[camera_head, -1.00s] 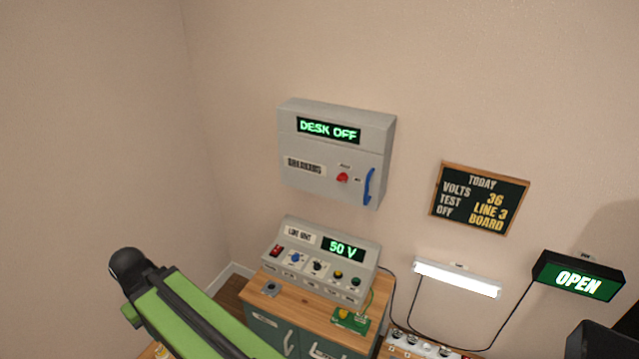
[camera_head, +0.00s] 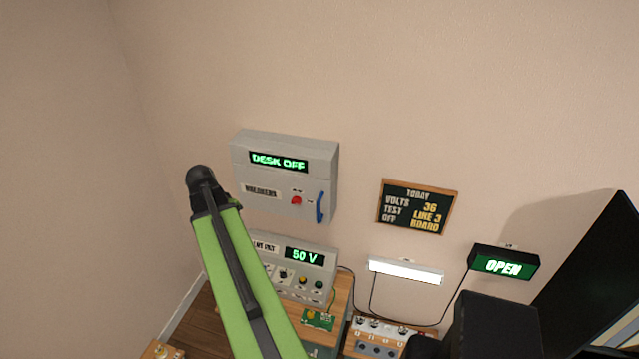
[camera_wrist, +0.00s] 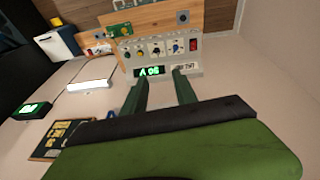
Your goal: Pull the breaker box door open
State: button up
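The grey breaker box (camera_head: 325,165) hangs on the wall, with a green "DESK OFF" display on top. Its door (camera_head: 272,206) looks shut and carries a "BREAKERS" label, a red knob (camera_head: 296,200) and a vertical blue handle (camera_head: 320,207) at its right side. My green arm rises in front of the box's lower left in the head view. My gripper (camera_wrist: 160,78) shows in the wrist view, its two dark green fingers apart with nothing held between them. Beyond the fingers is the line unit, not the blue handle. I cannot make out the breaker box in the wrist view.
The line unit (camera_head: 318,262), reading 50 V, stands on the wooden cabinet (camera_head: 340,300) below the box. A chalkboard (camera_head: 417,207), a lit lamp (camera_head: 405,271) and an "OPEN" sign (camera_head: 503,265) are to the right.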

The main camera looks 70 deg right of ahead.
jog(key=s+d+r+m+g+p, duration=0.1)
jog(key=s+d+r+m+p, duration=0.3)
jog(key=s+d, duration=0.4)
jog(key=s+d+r+m+p, duration=0.2)
jog(key=s+d+r+m, duration=0.1)
jog(key=s+d+r, duration=0.5)
jog(key=b, duration=1.7)
send_near(319, 220)
jog(key=shift+h, duration=0.3)
jog(key=x, duration=0.3)
jog(key=d+x, duration=0.1)
jog(key=x, duration=0.3)
jog(key=shift+r, duration=0.1)
jog(key=shift+r+g, duration=0.1)
jog(key=shift+g, duration=0.2)
grip_shut()
jog(key=shift+d, duration=0.15)
